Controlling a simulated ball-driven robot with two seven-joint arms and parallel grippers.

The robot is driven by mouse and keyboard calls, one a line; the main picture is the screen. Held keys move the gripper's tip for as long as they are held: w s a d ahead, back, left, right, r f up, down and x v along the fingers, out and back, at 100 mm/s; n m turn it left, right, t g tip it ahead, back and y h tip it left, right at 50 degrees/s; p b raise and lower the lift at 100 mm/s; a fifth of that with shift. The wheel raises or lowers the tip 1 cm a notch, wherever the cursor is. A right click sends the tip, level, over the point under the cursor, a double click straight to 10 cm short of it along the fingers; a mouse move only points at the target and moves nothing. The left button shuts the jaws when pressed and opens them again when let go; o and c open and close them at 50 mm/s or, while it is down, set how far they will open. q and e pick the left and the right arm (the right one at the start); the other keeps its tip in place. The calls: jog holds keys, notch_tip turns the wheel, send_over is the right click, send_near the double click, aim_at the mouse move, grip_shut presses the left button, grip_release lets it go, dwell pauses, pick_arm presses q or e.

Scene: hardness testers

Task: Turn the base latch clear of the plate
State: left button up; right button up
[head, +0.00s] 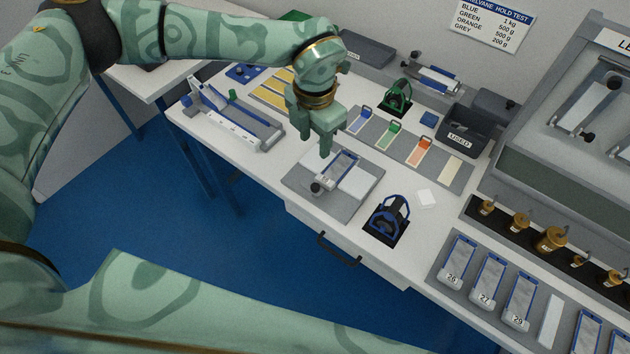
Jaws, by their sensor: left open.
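A grey base (300,183) lies near the front edge of the white bench, below the middle of the view. On it is a blue-edged plate (345,166), with a white pad (357,183) to its right. A small latch with a round black knob (316,187) sits at the plate's near left end; its exact angle is too small to tell. My left gripper (315,143) points down just above and behind the plate. Its fingers are open with nothing visible between them, and the knob is apart from them. My right gripper is not in view.
A long white fixture (233,120) stands to the left. A black stand with a blue frame (388,214) is close on the right. Coloured tags (390,134) lie on a grey mat behind. Brass weights (550,239) and numbered plates (490,278) are farther right.

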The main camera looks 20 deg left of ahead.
aim_at(315, 186)
pick_arm(q)
notch_tip(315, 186, down, 16)
jog(key=shift+f+b, duration=0.1)
jog(key=shift+b, duration=1.05)
jog(key=shift+c, duration=0.3)
grip_shut()
